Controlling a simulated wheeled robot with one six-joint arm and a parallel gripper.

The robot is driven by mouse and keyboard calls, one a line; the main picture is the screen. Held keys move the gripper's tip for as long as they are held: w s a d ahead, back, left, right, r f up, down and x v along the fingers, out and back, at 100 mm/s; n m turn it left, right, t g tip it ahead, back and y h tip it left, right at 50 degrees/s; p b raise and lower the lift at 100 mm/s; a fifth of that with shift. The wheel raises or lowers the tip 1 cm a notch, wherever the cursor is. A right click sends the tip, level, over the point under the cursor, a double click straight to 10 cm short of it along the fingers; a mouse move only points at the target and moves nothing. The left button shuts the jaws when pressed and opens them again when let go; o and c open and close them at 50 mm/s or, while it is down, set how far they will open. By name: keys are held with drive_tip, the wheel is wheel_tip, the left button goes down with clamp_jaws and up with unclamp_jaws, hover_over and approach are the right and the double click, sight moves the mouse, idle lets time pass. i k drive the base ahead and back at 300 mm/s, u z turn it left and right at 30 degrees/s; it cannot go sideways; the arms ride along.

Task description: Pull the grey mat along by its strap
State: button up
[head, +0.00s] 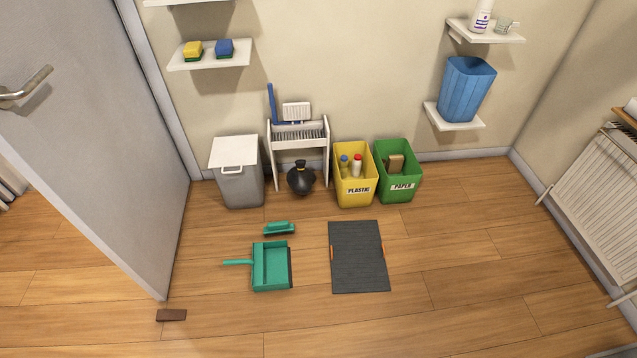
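The grey mat (358,257) lies flat on the wooden floor, right of the teal dustpan. A small orange strap (383,250) shows at its right edge. Another small orange strap (331,253) shows at its left edge. Nothing lies on the mat. My gripper is not in view.
A teal dustpan (270,268) and brush (279,229) lie left of the mat. A door (115,140) stands at left. Floor right of the mat is clear.

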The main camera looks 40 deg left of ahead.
sight(357, 252)
drive_tip(key=u, duration=1)
drive_tip(key=i, duration=0.95)
drive_tip(key=u, duration=1)
drive_tip(key=i, duration=0.4)
drive_tip(key=u, duration=0.05)
